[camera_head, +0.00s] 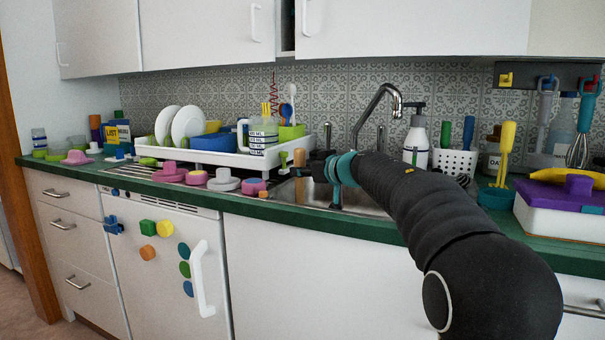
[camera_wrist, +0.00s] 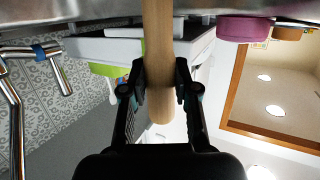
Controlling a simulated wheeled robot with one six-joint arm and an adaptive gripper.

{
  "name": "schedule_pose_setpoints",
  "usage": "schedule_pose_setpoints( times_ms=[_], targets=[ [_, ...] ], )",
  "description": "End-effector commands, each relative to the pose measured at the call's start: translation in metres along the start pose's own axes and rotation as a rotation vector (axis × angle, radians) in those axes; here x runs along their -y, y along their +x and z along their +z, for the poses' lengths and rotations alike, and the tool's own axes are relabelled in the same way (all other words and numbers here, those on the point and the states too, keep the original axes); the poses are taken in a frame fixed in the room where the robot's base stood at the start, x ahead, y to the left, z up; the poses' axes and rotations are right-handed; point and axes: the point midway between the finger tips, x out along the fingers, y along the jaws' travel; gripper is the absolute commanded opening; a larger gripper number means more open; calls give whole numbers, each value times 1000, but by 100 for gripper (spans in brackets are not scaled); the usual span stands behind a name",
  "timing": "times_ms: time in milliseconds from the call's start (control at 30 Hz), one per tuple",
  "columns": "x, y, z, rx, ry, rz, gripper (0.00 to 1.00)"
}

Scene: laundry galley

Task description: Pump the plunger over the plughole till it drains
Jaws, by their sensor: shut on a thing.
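My gripper (camera_head: 308,168) is shut on the plunger's wooden handle (camera_head: 299,159), which stands about upright at the left side of the sink. In the wrist view my gripper (camera_wrist: 159,85) has one finger on each side of the handle (camera_wrist: 158,35), and its rounded end sticks out past the fingers. The sink (camera_head: 347,198) is a metal basin set in the green counter, partly covered by my arm. The plunger's cup, the plughole and any water are hidden, so I cannot tell whether the cup touches the basin floor.
The tap (camera_head: 381,95) arches behind the sink and also shows in the wrist view (camera_wrist: 48,52). A white dish rack (camera_head: 215,157) stands to the left. Pink lidded pieces (camera_head: 253,186) crowd the counter's front left. A soap bottle (camera_head: 416,138) and white utensil holder (camera_head: 455,162) stand to the right.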

Motion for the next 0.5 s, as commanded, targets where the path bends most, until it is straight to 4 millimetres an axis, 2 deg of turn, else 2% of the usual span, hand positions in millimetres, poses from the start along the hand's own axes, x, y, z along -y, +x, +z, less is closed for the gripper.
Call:
schedule_pose_setpoints(
  times_ms=[167, 500],
  targets=[
    [0, -1, -4, -3, -2, 0, 0],
    [1, -8, -36, -5, -4, 0, 0]
  ],
)
